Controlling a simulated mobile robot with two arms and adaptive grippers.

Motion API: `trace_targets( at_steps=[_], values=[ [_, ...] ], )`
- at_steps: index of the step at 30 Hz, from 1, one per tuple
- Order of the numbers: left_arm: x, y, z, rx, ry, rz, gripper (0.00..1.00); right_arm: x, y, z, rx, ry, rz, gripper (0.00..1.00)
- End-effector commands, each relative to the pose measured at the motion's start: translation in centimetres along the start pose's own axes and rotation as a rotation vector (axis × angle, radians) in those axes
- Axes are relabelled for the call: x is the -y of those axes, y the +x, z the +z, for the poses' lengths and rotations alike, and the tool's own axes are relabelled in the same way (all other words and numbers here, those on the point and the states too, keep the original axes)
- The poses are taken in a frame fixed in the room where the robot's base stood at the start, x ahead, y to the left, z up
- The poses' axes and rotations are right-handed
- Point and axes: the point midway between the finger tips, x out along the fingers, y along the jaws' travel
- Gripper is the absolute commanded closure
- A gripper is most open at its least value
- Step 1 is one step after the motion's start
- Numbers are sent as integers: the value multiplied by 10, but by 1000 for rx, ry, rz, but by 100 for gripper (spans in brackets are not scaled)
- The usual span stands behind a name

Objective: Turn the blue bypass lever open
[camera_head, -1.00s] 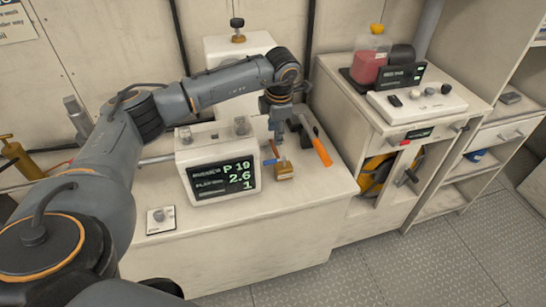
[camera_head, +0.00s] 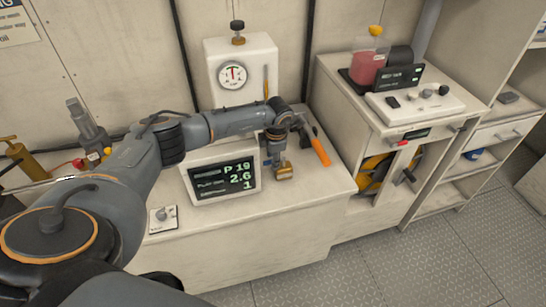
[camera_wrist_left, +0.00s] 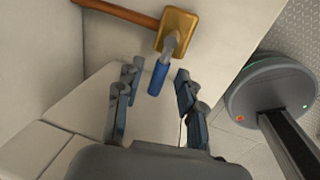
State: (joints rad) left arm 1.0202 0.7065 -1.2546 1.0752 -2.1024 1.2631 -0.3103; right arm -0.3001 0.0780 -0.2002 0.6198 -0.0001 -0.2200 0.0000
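The blue bypass lever (camera_wrist_left: 158,77) shows in the left wrist view, joined by a grey metal neck to a brass valve body (camera_wrist_left: 177,32). A copper-coloured pipe (camera_wrist_left: 118,12) runs into the brass body from the left. My left gripper (camera_wrist_left: 158,72) is open, with one finger on each side of the blue lever and gaps between. In the head view the left gripper (camera_head: 272,160) hangs just above and beside the brass valve (camera_head: 284,172) and hides the blue lever. My right gripper is not in view.
A display unit (camera_head: 222,178) stands left of the valve on the bench (camera_head: 240,225). A box with a round gauge (camera_head: 233,75) stands behind. A cabinet (camera_head: 350,120) is further right.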

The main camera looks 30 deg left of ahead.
Motion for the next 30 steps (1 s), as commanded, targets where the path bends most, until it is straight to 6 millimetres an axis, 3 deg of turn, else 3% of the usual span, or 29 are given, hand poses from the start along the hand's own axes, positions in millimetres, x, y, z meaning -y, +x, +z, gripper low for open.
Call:
trace_targets(
  at_steps=[4,10,23,30],
  values=[
    [0,0,0,0,0,0,62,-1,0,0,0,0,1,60],
    [0,0,0,0,0,-1,100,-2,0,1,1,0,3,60],
    [1,0,0,-4,-18,-1,100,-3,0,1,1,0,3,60],
    [5,-1,1,-25,-122,0,100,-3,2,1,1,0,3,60]
  ],
)
